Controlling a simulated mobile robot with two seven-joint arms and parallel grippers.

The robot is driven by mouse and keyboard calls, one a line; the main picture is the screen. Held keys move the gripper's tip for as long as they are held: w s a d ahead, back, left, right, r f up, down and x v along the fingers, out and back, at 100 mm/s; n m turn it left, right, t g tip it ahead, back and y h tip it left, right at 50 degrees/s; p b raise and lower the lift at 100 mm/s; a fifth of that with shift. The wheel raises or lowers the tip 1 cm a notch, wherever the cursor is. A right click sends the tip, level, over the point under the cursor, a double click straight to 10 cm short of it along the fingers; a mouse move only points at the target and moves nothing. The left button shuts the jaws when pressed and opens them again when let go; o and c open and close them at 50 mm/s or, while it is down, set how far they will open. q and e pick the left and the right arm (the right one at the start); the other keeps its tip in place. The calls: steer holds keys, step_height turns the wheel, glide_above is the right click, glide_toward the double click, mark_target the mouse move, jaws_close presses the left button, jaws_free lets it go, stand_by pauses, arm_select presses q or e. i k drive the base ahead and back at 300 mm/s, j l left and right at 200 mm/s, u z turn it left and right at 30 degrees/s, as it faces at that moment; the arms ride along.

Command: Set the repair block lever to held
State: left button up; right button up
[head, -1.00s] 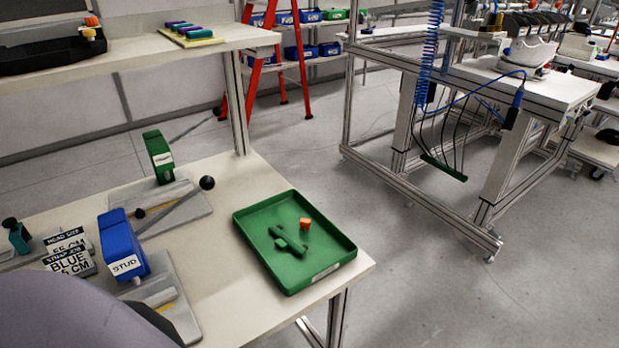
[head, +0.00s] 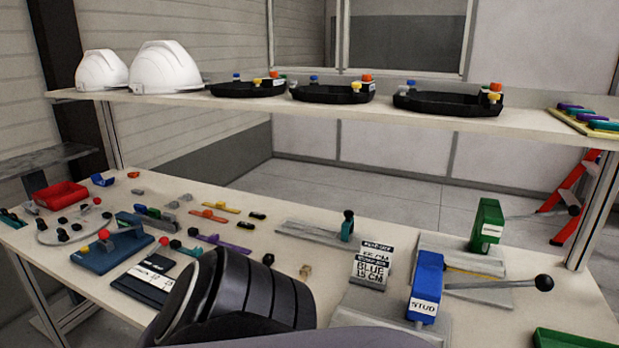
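No part carries a readable "repair block" label, so I cannot tell for certain which it is. A blue block (head: 115,250) with a lever and a red knob (head: 103,234) sits on the left of the bench. A blue press marked STUD (head: 425,285) stands at the right, its lever reaching right to a black ball knob (head: 543,283). Behind it is a green press (head: 487,225) with a lever pointing right to another black ball. A dark arm link of mine covers the bench's front middle. Neither gripper's fingers show.
A card stand (head: 372,268) reads BLUE. A red tray (head: 61,195), a round grey plate (head: 75,226) and several small coloured parts crowd the left bench (head: 300,205). A shelf (head: 240,105) above holds white helmets (head: 165,80) and black trays (head: 447,101). A green tray (head: 560,338) is at lower right.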

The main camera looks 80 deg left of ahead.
mark_target(97, 200)
steer(key=l+u, duration=0.1)
steer(key=u, duration=3.75)
steer(key=i+j+z, duration=0.1)
steer(key=i+j, duration=0.2)
steer(key=i+j+z, duration=0.1)
steer(key=i+j, duration=0.4)
steer(key=j, duration=0.15)
steer(key=i+j+z, duration=0.25)
steer(key=i+j, duration=0.25)
steer(key=j, duration=0.15)
steer(key=i+j+z, duration=0.1)
steer(key=i+j, duration=0.15)
steer(key=j, duration=0.15)
steer(key=i+j, duration=0.2)
steer(key=j, duration=0.2)
steer(key=i+j+z, duration=0.15)
steer(key=j, duration=0.25)
steer(key=i, duration=0.05)
